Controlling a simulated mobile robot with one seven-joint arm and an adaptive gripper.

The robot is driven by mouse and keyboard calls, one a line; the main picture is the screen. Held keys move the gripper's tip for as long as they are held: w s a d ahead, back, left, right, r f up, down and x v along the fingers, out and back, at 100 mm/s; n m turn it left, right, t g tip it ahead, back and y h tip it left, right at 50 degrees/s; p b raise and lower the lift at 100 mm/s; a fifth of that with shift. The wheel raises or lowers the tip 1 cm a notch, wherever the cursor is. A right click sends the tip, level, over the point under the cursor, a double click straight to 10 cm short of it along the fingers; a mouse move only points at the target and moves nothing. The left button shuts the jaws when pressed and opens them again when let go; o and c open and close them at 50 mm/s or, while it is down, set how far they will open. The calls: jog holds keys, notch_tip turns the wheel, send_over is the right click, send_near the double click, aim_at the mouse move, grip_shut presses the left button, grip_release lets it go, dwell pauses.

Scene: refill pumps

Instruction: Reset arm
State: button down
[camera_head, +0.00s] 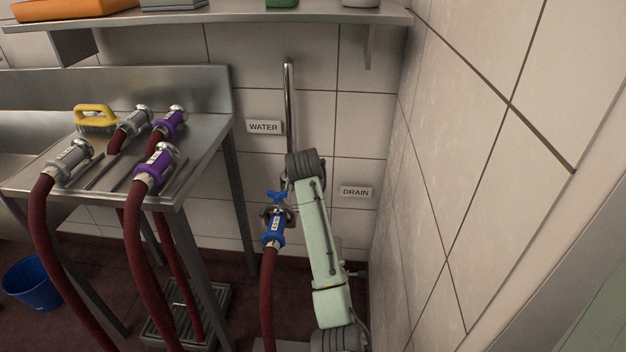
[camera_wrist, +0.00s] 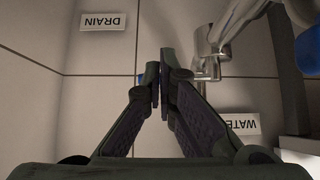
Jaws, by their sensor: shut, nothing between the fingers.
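My gripper (camera_wrist: 163,85) shows in the wrist view with its fingers together and nothing between them. It is in the air in front of the tiled wall, apart from the metal pipe fitting (camera_wrist: 208,62) beside it. In the head view my green arm stands in front of the wall, and the gripper itself is not clearly visible there. A blue hose coupling (camera_head: 274,228) on a dark red hose hangs at the water outlet, left of my arm. A blue valve handle (camera_head: 276,196) sits just above it.
A steel table (camera_head: 200,150) at the left holds grey couplings (camera_head: 68,162), purple couplings (camera_head: 158,163) and a yellow-handled brush (camera_head: 96,117). Hoses hang down from its front. A blue bucket (camera_head: 32,283) stands on the floor. A side wall (camera_head: 470,150) is close at the right.

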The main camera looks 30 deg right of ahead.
jog(key=b+v, duration=0.1)
jog(key=v, duration=0.8)
jog(key=shift+w, duration=0.25)
